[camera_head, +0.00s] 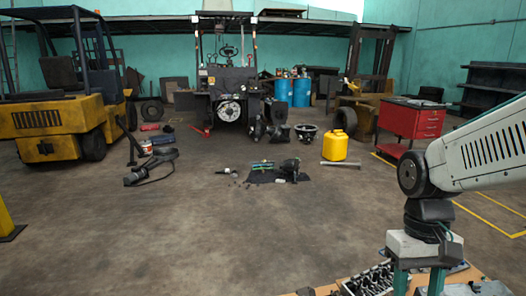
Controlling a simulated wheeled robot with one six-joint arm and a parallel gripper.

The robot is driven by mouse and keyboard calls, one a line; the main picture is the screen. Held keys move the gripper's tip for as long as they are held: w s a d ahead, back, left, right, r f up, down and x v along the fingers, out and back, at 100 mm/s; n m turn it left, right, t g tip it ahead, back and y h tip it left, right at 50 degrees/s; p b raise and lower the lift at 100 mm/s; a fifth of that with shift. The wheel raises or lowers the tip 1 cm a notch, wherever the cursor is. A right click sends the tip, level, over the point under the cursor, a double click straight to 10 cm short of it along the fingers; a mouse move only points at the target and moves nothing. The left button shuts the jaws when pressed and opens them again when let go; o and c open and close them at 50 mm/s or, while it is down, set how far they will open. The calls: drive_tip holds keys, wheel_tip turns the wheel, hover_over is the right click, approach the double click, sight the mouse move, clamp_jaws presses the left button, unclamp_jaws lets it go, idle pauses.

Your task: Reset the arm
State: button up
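My gripper (418,282) hangs from my arm at the bottom right of the head view, pointing down. Its two teal fingers stand apart, and nothing shows clamped between them. Their tips run to the bottom edge of the picture. My white arm comes in from the right edge and bends down at a dark joint. Below and around the fingers is a wooden surface (467,274) with metal engine parts (370,281) on it. Whether the fingers touch any part cannot be told.
A yellow forklift (50,118) stands left and a stripped forklift (228,85) at the back. A red tool cabinet (411,122), a yellow canister (335,146), a dark mat (262,177) with tools and loose parts lie about. The middle floor is clear.

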drive_tip(key=s+r+t, duration=0.4)
drive_tip(key=s+r, duration=0.3)
drive_tip(key=s, duration=0.1)
drive_tip(key=shift+a, duration=0.1)
drive_tip(key=shift+c, duration=0.3)
idle(0.6)
